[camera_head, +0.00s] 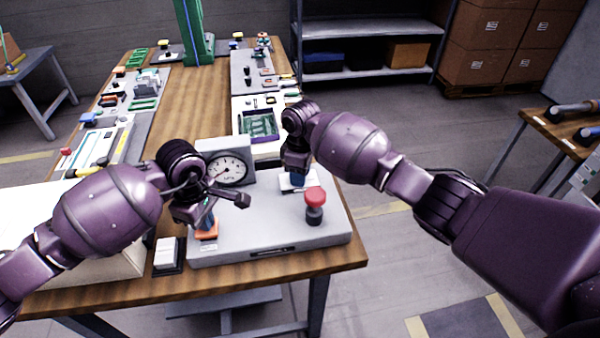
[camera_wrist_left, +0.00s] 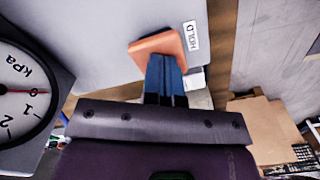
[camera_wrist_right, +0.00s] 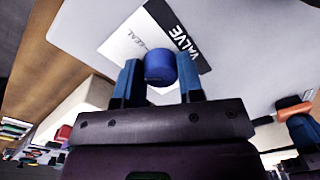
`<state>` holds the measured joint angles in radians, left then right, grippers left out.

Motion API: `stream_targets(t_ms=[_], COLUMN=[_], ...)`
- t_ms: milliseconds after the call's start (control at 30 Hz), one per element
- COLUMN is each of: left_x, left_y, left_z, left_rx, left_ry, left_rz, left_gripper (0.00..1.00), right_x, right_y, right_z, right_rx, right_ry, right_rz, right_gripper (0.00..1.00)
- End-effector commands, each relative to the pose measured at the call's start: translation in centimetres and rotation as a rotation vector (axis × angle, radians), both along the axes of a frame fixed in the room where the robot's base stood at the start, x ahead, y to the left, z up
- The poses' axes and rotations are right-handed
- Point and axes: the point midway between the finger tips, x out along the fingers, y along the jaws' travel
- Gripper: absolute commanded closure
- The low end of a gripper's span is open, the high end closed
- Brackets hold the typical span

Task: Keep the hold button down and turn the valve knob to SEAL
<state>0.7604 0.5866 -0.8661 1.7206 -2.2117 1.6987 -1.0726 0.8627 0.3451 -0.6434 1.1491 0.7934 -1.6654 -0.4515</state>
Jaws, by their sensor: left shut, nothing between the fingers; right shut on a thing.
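The orange HOLD button (camera_wrist_left: 160,48) sits on the grey panel box, also seen in the head view (camera_head: 207,235). My left gripper (camera_wrist_left: 166,62) is shut and empty, its blue fingertips over the button and seemingly touching it; how far the button is pressed cannot be told. The blue valve knob (camera_wrist_right: 160,66) stands on a white plate (camera_wrist_right: 125,45) marked VALVE, with SEAL lettering on its left part. My right gripper (camera_wrist_right: 160,80) is shut on the knob, one finger on each side. In the head view my right gripper (camera_head: 297,176) mostly hides the knob.
A pressure gauge (camera_head: 227,168) marked kPa stands behind the panel; its red needle points near 0 in the left wrist view (camera_wrist_left: 15,90). A small black-and-white holder (camera_head: 167,256) sits left of the panel box (camera_head: 270,230).

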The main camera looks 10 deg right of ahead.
Motion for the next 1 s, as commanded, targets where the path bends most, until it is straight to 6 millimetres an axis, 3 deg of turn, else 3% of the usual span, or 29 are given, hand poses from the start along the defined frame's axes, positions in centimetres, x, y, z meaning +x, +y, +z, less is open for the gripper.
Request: stream_targets(t_ms=[600,1000], left_x=[0.02,0.01], left_y=[0.06,0.06], left_z=[-0.07,-0.07], left_rx=[0.001,0.001], left_ry=[0.0,0.0], left_rz=[0.001,0.001], left_gripper=[1.0,1.0], right_x=[-0.16,-0.18], right_y=[0.1,0.14], right_z=[0.02,0.07], right_rx=[0.002,0.002], right_ry=[0.002,0.001], right_rz=[-0.574,-0.826], right_gripper=[0.89,0.89])
